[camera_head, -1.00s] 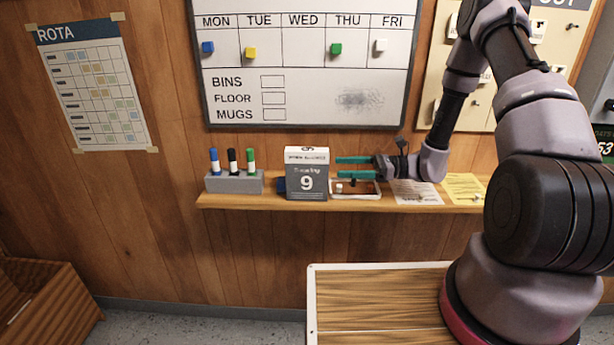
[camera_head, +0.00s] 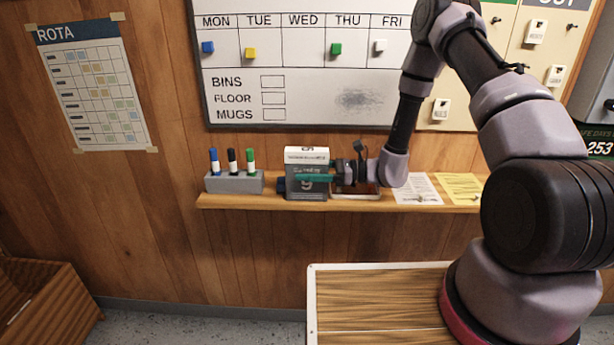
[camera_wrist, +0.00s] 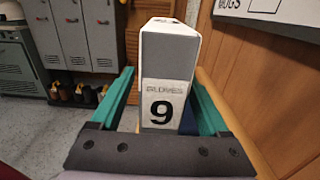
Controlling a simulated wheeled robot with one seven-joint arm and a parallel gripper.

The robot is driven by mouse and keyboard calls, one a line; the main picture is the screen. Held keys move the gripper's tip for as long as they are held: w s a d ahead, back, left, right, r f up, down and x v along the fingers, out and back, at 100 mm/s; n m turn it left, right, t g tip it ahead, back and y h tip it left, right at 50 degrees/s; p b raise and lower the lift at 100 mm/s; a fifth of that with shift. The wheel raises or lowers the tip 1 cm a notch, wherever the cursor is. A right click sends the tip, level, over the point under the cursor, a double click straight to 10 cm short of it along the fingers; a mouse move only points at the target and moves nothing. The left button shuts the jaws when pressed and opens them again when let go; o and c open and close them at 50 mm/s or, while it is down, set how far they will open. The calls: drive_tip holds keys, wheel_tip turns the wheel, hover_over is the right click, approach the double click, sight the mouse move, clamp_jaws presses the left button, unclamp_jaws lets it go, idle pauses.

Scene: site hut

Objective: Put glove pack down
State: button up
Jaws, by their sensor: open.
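The glove pack (camera_head: 306,156) is a grey and white box marked 9, standing upright on the wooden wall shelf (camera_head: 240,202). In the wrist view the pack (camera_wrist: 168,70) fills the middle, its lettering and 9 facing my gripper. My gripper (camera_head: 315,178) is open, with its teal fingers reaching left along the pack; the near finger covers part of its front in the head view. In the wrist view my gripper (camera_wrist: 163,78) has one finger on each side of the pack, with a visible gap on the left. Contact on the right is unclear.
A grey holder (camera_head: 234,183) with three markers stands left of the pack. A dark blue item (camera_head: 281,185) sits close beside the pack. A shallow tray (camera_head: 345,196) is partly hidden behind my gripper. Papers (camera_head: 416,188) lie on the shelf to the right. The whiteboard (camera_head: 300,105) hangs above.

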clamp_jaws()
